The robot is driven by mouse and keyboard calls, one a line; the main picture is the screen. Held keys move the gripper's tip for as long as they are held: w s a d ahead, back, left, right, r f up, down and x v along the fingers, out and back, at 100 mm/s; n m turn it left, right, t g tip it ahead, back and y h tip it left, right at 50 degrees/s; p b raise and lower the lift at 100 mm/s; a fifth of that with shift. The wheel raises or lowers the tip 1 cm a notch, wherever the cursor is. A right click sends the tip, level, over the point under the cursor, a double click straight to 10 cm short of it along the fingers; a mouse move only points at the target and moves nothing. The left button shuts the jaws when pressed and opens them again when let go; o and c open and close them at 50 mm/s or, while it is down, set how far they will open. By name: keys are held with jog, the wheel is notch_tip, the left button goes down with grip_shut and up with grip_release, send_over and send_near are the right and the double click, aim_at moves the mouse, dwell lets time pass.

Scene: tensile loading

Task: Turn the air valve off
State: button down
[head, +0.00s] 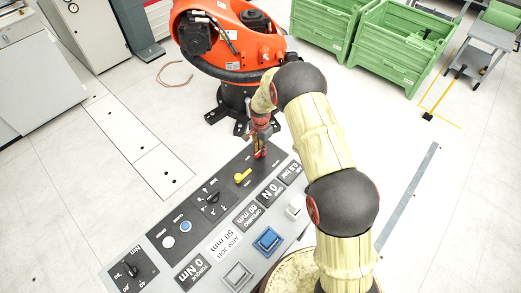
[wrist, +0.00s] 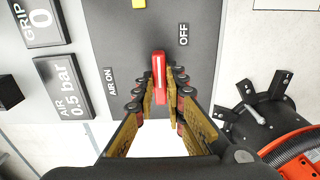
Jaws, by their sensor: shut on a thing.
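The air valve is a red lever (wrist: 159,68) with a pale line along it, standing out from the dark panel (wrist: 205,65) in the wrist view. It lies between the printed words AIR ON on the left and OFF on the right. My gripper (wrist: 158,85) has its fingers on both sides of the lever and is shut on it. In the head view my gripper (head: 260,150) is at the panel's far end, where a bit of red shows at its tip. The lever's base is partly hidden by the fingers.
A yellow knob (head: 242,176) sits close to the lever on the console. An air readout (wrist: 65,90) shows 0.5 bar. Other switches and buttons line the console nearer me. An orange robot arm (head: 225,40) stands just behind. Green crates (head: 385,45) are at the back right.

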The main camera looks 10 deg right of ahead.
jog(key=c, duration=1.8)
grip_release()
jog(key=shift+c, duration=0.2)
notch_tip(320, 180, up, 12)
